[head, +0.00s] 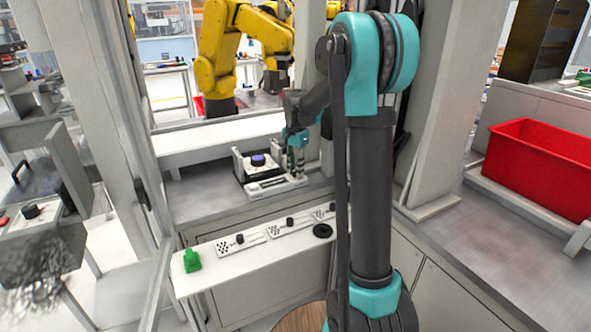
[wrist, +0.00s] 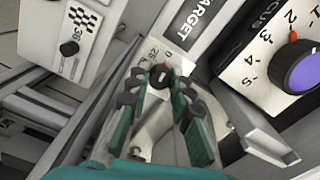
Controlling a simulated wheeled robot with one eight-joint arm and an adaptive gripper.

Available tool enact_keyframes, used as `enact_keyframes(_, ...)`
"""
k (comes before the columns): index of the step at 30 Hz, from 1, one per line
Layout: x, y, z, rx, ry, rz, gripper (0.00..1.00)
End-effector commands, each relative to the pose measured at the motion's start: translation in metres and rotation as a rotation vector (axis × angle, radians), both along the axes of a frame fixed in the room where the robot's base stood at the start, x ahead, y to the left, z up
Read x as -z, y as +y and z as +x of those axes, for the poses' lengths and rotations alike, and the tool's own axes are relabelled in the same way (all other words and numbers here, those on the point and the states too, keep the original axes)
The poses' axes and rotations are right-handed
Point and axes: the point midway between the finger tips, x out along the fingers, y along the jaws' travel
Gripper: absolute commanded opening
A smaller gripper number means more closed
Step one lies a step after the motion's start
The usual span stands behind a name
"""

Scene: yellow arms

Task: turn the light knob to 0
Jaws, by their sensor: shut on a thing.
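In the wrist view, a small dark knob (wrist: 160,80) sits on a white panel, with a "0" and another number, perhaps 25, printed beside it. My gripper (wrist: 160,92) has its green and black fingers closed around this knob, one on each side. A reddish mark shows at the knob's far edge, close to the "0". The fingers hide part of the knob, so its exact setting is hard to read. In the head view, my gripper (head: 297,160) points down at the right end of the device on the bench, and the knob is hidden there.
A purple knob (wrist: 300,69) with a numbered dial stands right of my gripper; the head view shows it too (head: 258,160). A white panel with a black knob (wrist: 69,48) lies at left. A front ledge holds several knobs and a green block (head: 192,260). A red bin (head: 540,165) stands right.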

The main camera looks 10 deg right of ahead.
Motion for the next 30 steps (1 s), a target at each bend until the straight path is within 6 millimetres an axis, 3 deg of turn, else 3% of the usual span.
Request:
enact_keyframes(1,0.0,0.0,0.001,0.0,-0.001,0.0,0.0)
enact_keyframes(2,0.0,0.0,0.001,0.0,-0.001,0.0,0.23)
enact_keyframes(6,0.0,0.0,0.0,0.0,-0.001,0.001,0.41)
enact_keyframes(19,-0.009,0.0,0.0,-0.001,0.0,0.0,0.42)
enact_keyframes(30,-0.079,0.0,0.0,-0.001,0.0,0.0,0.42)
